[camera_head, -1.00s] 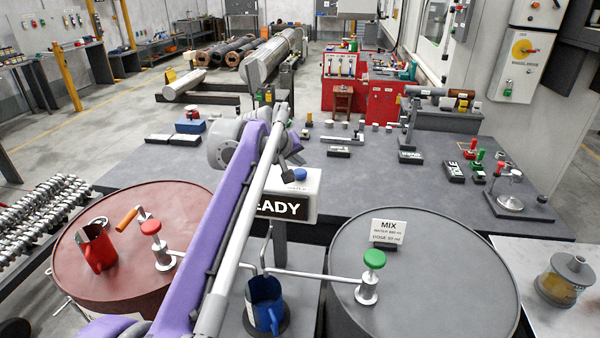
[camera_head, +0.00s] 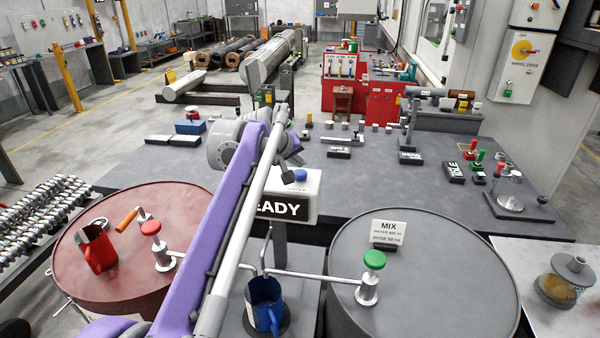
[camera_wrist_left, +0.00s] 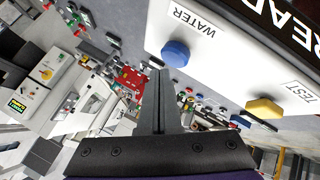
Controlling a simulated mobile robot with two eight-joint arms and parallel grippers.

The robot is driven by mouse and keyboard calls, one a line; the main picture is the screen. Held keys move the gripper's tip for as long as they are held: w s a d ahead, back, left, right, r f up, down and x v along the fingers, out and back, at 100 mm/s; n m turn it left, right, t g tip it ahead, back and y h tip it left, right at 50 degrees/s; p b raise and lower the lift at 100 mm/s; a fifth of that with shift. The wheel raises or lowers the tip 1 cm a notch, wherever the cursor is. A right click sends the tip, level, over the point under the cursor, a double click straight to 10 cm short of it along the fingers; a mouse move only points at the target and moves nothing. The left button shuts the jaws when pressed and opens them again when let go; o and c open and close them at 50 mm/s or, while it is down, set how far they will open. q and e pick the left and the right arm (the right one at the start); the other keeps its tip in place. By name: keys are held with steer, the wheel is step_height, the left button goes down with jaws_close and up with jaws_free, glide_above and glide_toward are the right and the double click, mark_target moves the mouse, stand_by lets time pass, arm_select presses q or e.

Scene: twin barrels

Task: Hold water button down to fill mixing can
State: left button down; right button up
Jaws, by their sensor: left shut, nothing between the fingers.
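The control box (camera_head: 308,212) reads READY and carries the blue water button (camera_head: 300,175). In the left wrist view the blue button (camera_wrist_left: 176,53) is beside the word WATER, and a yellow button (camera_wrist_left: 264,107) is by TEST. My left gripper (camera_head: 288,177) is shut and empty, its dark tip close to the blue button. In the left wrist view its fingers (camera_wrist_left: 160,78) appear just short of the button; I cannot tell whether they touch. A blue can (camera_head: 263,306) stands upright below the spouts between the two barrels; its contents are hidden. My right gripper is not in view.
A red barrel (camera_head: 105,275) with a red can (camera_head: 97,250) is at left. A grey barrel (camera_head: 440,275) with a green-topped pump (camera_head: 372,262) and MIX card (camera_head: 388,232) is at right. Behind is a grey bench (camera_head: 385,185) with small tools.

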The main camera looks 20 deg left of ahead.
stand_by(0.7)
arm_select(q)
steer(key=shift+f, duration=0.45)
steer(key=shift+f, duration=0.5)
stand_by(6.3)
